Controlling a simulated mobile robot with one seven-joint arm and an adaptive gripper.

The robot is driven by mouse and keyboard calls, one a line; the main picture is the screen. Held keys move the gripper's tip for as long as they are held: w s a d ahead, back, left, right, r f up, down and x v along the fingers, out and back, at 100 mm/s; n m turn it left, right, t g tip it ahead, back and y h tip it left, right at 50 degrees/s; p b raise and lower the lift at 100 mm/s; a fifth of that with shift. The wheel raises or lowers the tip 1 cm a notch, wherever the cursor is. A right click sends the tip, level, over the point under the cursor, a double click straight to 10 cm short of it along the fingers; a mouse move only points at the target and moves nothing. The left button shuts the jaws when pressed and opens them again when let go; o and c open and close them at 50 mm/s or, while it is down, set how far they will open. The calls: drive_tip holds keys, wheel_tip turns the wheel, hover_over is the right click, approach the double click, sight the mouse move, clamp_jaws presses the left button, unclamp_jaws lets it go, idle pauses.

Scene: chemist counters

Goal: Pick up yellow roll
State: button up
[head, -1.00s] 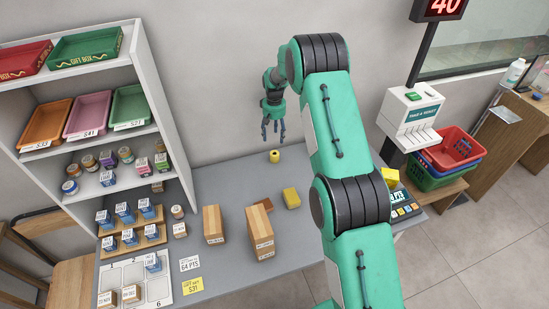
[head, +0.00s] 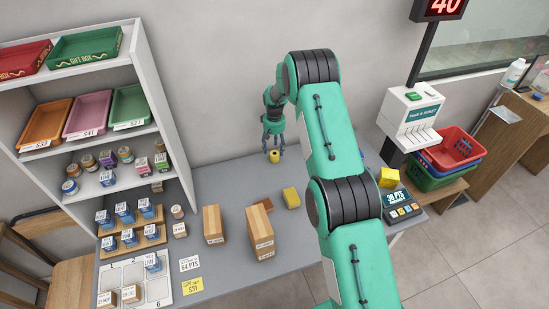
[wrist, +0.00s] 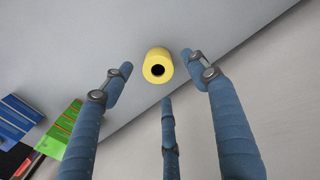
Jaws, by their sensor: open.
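The yellow roll (head: 274,156) stands upright on the grey counter near the wall in the head view. In the wrist view the yellow roll (wrist: 158,64) shows its dark centre hole. My gripper (head: 273,146) is directly above and around the top of the roll in the head view. In the wrist view my gripper (wrist: 160,82) is open, with blue fingers to the left, right and below the roll. A gap shows between the roll and each finger, and nothing is held.
A yellow block (head: 291,198) and wooden blocks (head: 260,233) stand nearer on the counter (head: 225,180). A white shelf (head: 165,130) with trays and jars rises at the left. A scale (head: 402,205) is at the right. The counter immediately around the roll is clear.

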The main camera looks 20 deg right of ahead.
sight(275, 153)
drive_tip(key=shift+d+f, duration=0.1)
drive_tip(key=shift+f, duration=2.5)
drive_tip(key=shift+s, duration=0.1)
drive_tip(key=c, duration=1.3)
